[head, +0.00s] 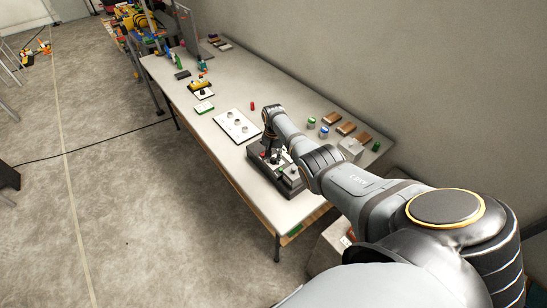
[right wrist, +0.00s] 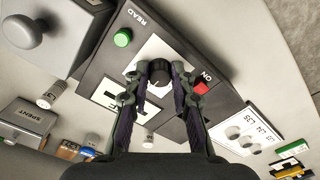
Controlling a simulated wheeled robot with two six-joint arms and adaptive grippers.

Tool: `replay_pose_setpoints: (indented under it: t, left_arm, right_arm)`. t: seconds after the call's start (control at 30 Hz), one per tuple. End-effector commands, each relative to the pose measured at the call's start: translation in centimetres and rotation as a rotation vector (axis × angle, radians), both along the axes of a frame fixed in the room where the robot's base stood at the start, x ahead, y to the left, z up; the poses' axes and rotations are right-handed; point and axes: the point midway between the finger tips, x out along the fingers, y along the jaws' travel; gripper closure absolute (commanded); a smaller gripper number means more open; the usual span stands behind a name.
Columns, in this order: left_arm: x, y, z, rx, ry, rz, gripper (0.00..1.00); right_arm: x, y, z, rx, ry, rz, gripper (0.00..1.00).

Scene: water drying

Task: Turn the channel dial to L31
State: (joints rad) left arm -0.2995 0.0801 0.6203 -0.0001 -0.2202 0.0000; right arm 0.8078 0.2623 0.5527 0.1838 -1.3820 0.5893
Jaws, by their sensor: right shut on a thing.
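The channel dial (right wrist: 160,77) is a dark round knob on a white plate on a dark grey instrument (right wrist: 105,62). The same instrument (head: 290,184) stands near the front end of the table in the head view. My right gripper (right wrist: 160,69) reaches down over the instrument and is shut on the dial, one finger at each side. In the head view my right gripper (head: 271,150) partly covers the instrument. The dial's pointer and setting are hidden or too small to read. My left gripper is not in view.
The instrument has a green button (right wrist: 123,37) by READ and a red one (right wrist: 200,87) by ON. A white plate with round pieces (head: 238,126) lies beyond it. A grey box (head: 351,149) and small cans stand to the right. The table's front edge is close.

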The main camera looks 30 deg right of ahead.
Motion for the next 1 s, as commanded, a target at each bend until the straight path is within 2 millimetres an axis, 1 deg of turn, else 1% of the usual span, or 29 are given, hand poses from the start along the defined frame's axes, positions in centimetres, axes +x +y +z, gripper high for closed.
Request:
replay_pose_setpoints:
  t: [0.37, 0.4, 0.57, 0.87, 0.93, 1.0]
  left_arm:
    - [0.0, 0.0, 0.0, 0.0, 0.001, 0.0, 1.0]
    - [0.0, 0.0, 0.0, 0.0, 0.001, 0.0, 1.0]
    - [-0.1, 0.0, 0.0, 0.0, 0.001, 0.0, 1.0]
    - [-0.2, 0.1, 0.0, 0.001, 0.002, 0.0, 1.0]
    - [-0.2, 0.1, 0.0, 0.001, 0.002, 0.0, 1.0]
    - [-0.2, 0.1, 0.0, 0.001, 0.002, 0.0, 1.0]
  right_arm:
    - [0.2, -0.1, 0.1, -0.002, -0.005, -0.005, 1.0]
    - [0.2, -0.1, 0.1, -0.002, -0.005, -0.005, 0.75]
    - [0.1, -0.1, 0.1, -0.002, -0.004, -0.004, 0.53]
    - [0.1, 0.0, 0.1, -0.001, -0.002, -0.004, 0.53]
    - [0.1, -0.1, 0.5, -0.001, -0.002, -0.004, 0.53]
    - [0.1, -0.1, 1.3, -0.002, -0.004, -0.004, 0.53]
